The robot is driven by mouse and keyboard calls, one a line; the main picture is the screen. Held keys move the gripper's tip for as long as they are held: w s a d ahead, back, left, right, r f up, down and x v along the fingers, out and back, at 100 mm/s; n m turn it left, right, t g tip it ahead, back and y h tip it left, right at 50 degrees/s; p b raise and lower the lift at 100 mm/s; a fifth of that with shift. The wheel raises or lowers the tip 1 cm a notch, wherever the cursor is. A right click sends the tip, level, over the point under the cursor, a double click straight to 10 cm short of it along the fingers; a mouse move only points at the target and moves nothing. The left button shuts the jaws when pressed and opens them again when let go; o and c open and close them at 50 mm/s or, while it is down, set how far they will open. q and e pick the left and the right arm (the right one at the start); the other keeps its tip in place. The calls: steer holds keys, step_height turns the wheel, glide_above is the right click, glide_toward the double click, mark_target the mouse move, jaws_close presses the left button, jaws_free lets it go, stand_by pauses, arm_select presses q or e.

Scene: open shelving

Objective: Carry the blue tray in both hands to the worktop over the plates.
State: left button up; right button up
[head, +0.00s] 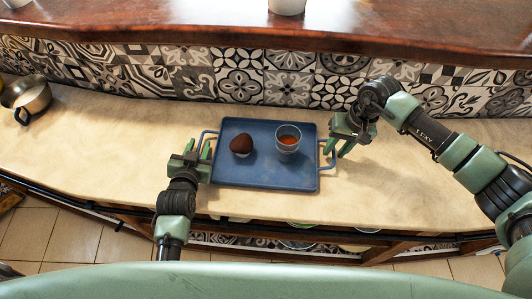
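The blue tray (265,180) lies flat on the beige worktop (100,150). It carries a brown-topped, pale-based item (241,145) and a grey-blue cup (288,139) with reddish contents. My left gripper (199,148) is at the tray's left handle (207,133), its fingers apart with the handle bar seemingly between them. My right gripper (338,148) is at the right handle (329,160), its fingers also apart. Whether either gripper touches its handle is unclear. Plates (298,244) show partly on a shelf below the worktop's front edge, under the tray; the worktop hides most of them.
A metal pan (27,96) stands at the far left of the worktop. A patterned tile wall (240,75) runs behind, with a dark wooden shelf (180,22) above it holding a white pot (287,5). The worktop is clear between pan and tray, and right of the tray.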

arm_select(q)
steer(key=v, duration=1.2)
arm_select(e)
step_height(320, 180, up, 12)
steer(key=d, duration=0.2)
steer(key=shift+d, duration=0.15)
steer(key=shift+s+f, duration=0.1)
steer(key=shift+f, duration=0.05)
